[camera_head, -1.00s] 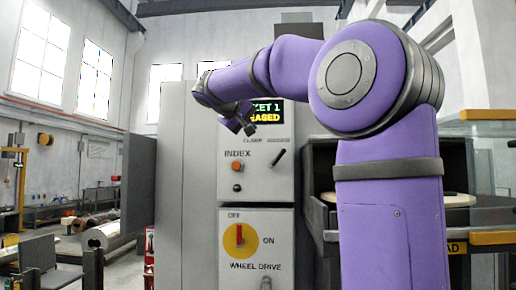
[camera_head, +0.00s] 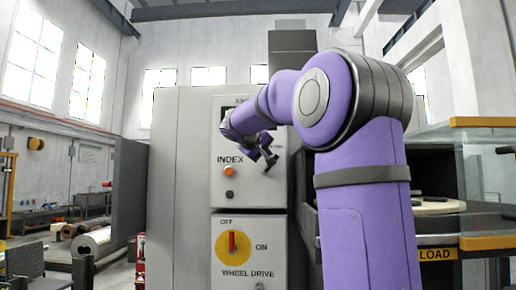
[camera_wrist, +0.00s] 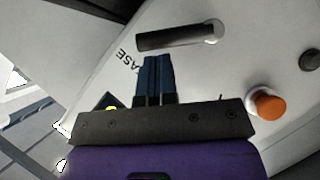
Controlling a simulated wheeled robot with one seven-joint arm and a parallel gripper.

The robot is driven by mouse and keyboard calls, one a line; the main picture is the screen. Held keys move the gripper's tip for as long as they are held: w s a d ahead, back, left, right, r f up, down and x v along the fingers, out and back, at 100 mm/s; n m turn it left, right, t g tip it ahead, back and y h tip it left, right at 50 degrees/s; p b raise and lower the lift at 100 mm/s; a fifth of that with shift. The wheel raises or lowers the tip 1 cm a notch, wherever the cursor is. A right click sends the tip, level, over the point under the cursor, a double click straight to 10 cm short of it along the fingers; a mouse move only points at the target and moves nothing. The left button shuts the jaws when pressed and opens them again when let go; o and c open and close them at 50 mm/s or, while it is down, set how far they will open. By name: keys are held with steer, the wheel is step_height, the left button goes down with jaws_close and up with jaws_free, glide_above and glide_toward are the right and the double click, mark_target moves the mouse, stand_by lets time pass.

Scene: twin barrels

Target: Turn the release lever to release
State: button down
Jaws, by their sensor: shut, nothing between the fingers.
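The release lever (camera_wrist: 175,38) is a black bar on a pale round pivot on the grey control panel (camera_wrist: 235,60). It lies just beyond my fingertips in the wrist view, with part of a label ending in "ASE" beside it. My gripper (camera_wrist: 157,57) is shut and empty, its blue-grey fingers together. I see a narrow distance between the fingertips and the bar, but cannot tell whether they touch. In the head view my gripper (camera_head: 268,156) is in front of the panel's upper right, right of the INDEX label, and hides the lever.
An orange INDEX button (camera_head: 228,171) and a dark knob (camera_head: 229,195) are left of my gripper. Below is a red WHEEL DRIVE switch (camera_head: 232,241) on a yellow disc. A yellow-edged loading bay (camera_head: 490,242) stands at the right. The floor at the left holds a metal roll (camera_head: 92,242).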

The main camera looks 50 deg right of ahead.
steer(key=shift+s+d+f, duration=0.15)
steer(key=shift+s+d+f, duration=0.4)
steer(key=shift+s+d, duration=0.05)
steer(key=shift+s, duration=0.05)
stand_by(0.3)
steer(key=shift+r, duration=0.1)
steer(key=a+r, duration=0.6)
steer(key=a, duration=0.5)
steer(key=shift+s+a+r, duration=0.3)
steer(key=shift+r, duration=0.1)
